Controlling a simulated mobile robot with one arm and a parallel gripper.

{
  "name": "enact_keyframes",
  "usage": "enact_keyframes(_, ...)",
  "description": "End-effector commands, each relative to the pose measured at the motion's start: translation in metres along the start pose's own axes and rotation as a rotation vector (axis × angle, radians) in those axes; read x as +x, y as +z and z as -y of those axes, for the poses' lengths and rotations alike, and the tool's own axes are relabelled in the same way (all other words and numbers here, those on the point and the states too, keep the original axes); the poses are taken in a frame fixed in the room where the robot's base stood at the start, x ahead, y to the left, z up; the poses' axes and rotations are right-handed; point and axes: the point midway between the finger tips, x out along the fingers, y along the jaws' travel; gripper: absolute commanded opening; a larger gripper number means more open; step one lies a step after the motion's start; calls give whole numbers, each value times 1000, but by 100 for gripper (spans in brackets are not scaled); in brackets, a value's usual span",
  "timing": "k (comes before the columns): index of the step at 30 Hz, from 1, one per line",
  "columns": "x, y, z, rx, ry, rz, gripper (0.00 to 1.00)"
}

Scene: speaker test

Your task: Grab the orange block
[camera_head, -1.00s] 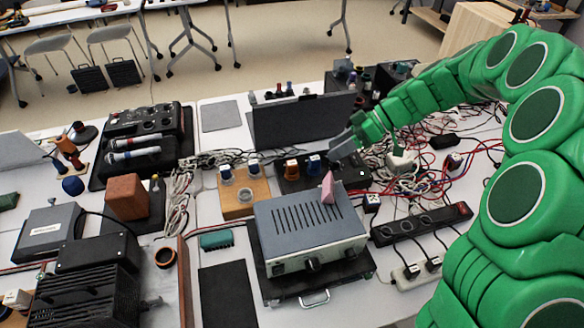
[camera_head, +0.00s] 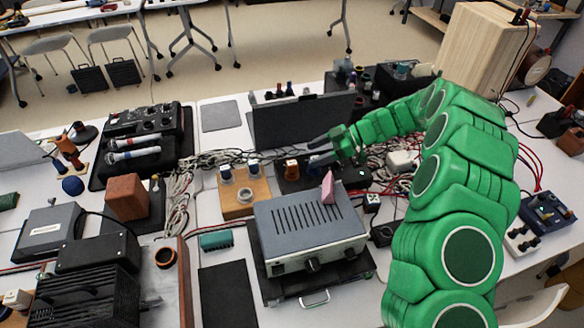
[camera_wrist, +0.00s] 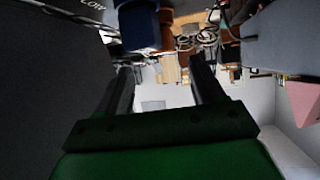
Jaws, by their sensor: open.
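A small orange block (camera_head: 291,168) stands on a black board behind the grey metal box, left of my gripper (camera_head: 318,151). In the wrist view, an orange-brown piece (camera_wrist: 167,32), which looks like this block, shows partly behind a dark blue piece (camera_wrist: 138,25). Both are near the top of that picture, beyond the fingertips. My gripper is open, with its two dark fingers (camera_wrist: 160,72) apart and nothing between them. In the head view, the fingers point left, toward the block, and cover most of the blue piece.
A grey slotted box (camera_head: 310,228) with a pink wedge (camera_head: 328,188) on top stands in front. A dark upright panel (camera_head: 300,122) stands behind. A wooden board (camera_head: 240,208) with knobs lies left. Cables clutter the table. A larger red-brown block (camera_head: 126,196) sits farther left.

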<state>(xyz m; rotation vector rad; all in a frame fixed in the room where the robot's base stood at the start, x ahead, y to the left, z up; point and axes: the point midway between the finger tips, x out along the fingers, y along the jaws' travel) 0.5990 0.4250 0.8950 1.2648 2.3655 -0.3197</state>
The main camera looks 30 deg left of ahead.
Motion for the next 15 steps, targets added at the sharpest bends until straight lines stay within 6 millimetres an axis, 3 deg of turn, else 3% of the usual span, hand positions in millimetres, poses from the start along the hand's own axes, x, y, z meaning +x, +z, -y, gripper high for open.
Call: enact_keyframes(15, 45, -5, 5, 2, -4, 1, 68)
